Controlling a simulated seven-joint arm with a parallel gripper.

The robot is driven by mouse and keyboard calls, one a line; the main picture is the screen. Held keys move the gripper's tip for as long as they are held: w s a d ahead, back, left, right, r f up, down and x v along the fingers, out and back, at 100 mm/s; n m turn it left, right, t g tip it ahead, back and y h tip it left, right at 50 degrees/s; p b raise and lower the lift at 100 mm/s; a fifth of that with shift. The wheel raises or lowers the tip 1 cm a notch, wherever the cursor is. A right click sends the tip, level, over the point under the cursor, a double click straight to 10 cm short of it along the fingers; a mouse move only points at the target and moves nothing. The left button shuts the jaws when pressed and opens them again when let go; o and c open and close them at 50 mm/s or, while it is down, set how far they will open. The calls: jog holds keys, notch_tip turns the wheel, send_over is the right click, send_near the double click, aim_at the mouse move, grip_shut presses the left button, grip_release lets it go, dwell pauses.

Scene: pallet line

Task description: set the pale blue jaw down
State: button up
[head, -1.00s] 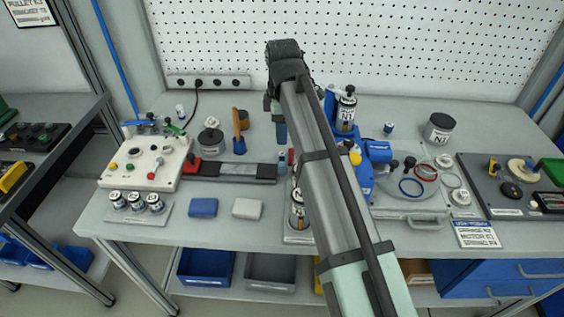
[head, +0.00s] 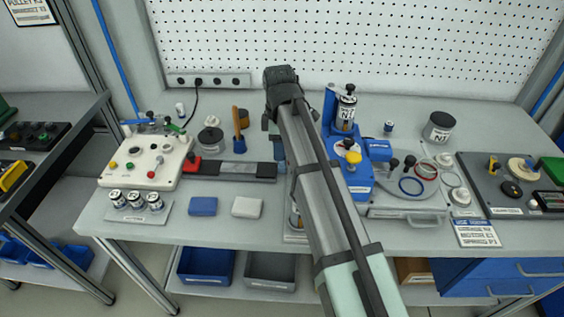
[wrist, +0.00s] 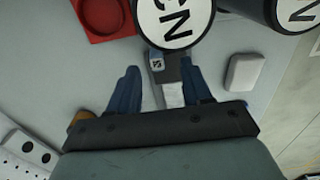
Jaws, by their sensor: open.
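My gripper shows in the wrist view (wrist: 160,68) with its two dark blue fingers apart. A light, pale piece (wrist: 173,95) shows between them, at the end of a grey strip; I cannot tell for sure whether it is the pale blue jaw. A small part with a blue label (wrist: 156,64) sits just beyond it. In the head view the gripper hangs over the right end of the dark rail (head: 240,171); my arm hides most of its fingers and what is under them.
A blue block (head: 203,206) and a white block (head: 247,207) lie on the front of the bench. A white control box (head: 148,162) stands left, a blue stand with a can (head: 346,112) right. In the wrist view, large labelled cylinders and a red tray (wrist: 92,35) are close by.

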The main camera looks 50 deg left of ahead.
aim_at(282, 165)
jog(key=shift+w+d+f, duration=0.1)
jog(key=shift+w+f, duration=0.05)
jog(key=shift+f, duration=1.15)
jog(key=shift+w+d+f, duration=0.1)
jog(key=shift+w+f, duration=0.05)
jog(key=shift+f, duration=1.1)
jog(key=shift+c, duration=0.2)
grip_shut()
